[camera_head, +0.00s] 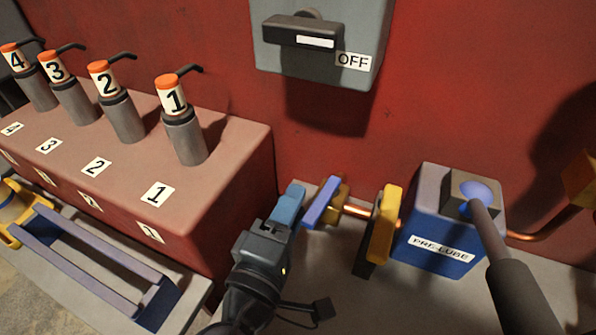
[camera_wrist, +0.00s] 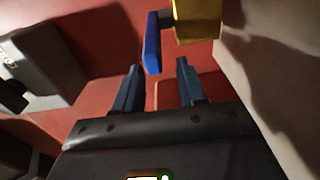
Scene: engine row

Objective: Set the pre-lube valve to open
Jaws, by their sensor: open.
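A blue lever (camera_head: 321,204) sits at the left end of a short copper pipe, against a small brass body (camera_head: 341,188). It slants across the line of the pipe. The pipe runs right, past a yellow upright part (camera_head: 380,228), to a blue box labelled PRE-LUBE (camera_head: 437,247). My gripper (camera_head: 293,195) is just left of the blue lever, open and empty. In the wrist view, the lever (camera_wrist: 152,43) appears ahead of and between the two fingertips (camera_wrist: 159,66), beside a yellow block (camera_wrist: 197,20). I cannot tell whether a finger touches it.
A long handle (camera_head: 510,270) rises from the blue box toward the front right. A grey switch box labelled OFF (camera_head: 352,62) is on the red wall above. Numbered injectors stand on a reddish block (camera_head: 228,185) at left.

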